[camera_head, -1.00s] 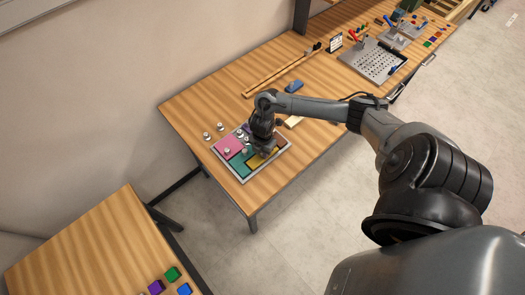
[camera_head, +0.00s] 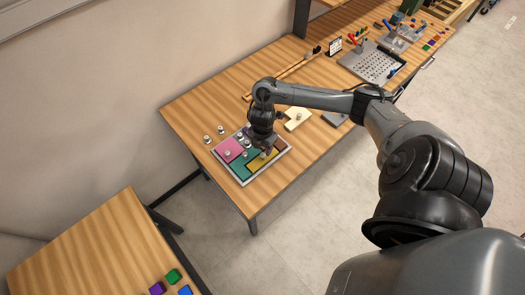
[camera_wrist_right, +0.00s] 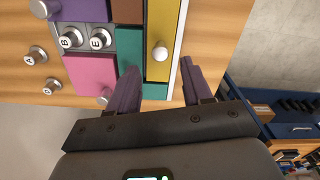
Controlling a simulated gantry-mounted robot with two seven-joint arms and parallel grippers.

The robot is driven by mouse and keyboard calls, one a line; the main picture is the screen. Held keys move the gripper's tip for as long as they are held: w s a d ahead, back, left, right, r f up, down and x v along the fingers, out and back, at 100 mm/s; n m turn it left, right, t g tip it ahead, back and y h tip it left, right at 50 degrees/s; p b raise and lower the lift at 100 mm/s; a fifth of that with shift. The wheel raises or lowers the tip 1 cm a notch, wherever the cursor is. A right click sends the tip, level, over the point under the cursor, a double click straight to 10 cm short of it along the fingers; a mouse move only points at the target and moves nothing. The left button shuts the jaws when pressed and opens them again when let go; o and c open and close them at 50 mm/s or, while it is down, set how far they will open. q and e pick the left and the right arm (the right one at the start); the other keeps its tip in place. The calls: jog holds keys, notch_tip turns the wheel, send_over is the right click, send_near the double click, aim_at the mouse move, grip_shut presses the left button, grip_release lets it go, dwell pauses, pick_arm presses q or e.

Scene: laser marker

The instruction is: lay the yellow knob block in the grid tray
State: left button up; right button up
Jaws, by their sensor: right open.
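The yellow knob block (camera_head: 256,165) lies in the grid tray (camera_head: 242,182), along its front-right side, with its pale knob up. In the right wrist view the long yellow block (camera_wrist_right: 161,22) lies along the tray's pale rim (camera_wrist_right: 178,48), beside a teal block (camera_wrist_right: 129,50). My right gripper (camera_head: 264,148) is over this part of the tray. In the right wrist view its two fingers (camera_wrist_right: 160,88) are spread apart, with nothing between them, and the block's knob (camera_wrist_right: 160,52) stands clear of both. My left gripper is not in view.
Pink (camera_head: 228,148), purple and brown blocks also fill the tray. Loose round knobs (camera_head: 207,138) stand left of it. A cream knob block (camera_head: 297,120) lies to its right. A perforated plate (camera_head: 372,64) lies farther right. Bare tabletop (camera_head: 215,100) extends behind the tray.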

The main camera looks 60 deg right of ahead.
aim_at(262, 155)
notch_tip(262, 155, up, 5)
jog(key=p, duration=0.2)
jog(key=w+a+m+t+y, duration=0.25)
jog(key=a+t, duration=0.35)
jog(key=a, duration=1.8)
jog(key=s+d+r+m+g+h, duration=0.2)
jog(key=s+r+m, duration=0.4)
jog(key=s+m, duration=0.6)
jog(key=shift+s, duration=0.25)
notch_tip(262, 155, up, 10)
jog(key=p, duration=0.9)
jog(key=shift+f, duration=0.25)
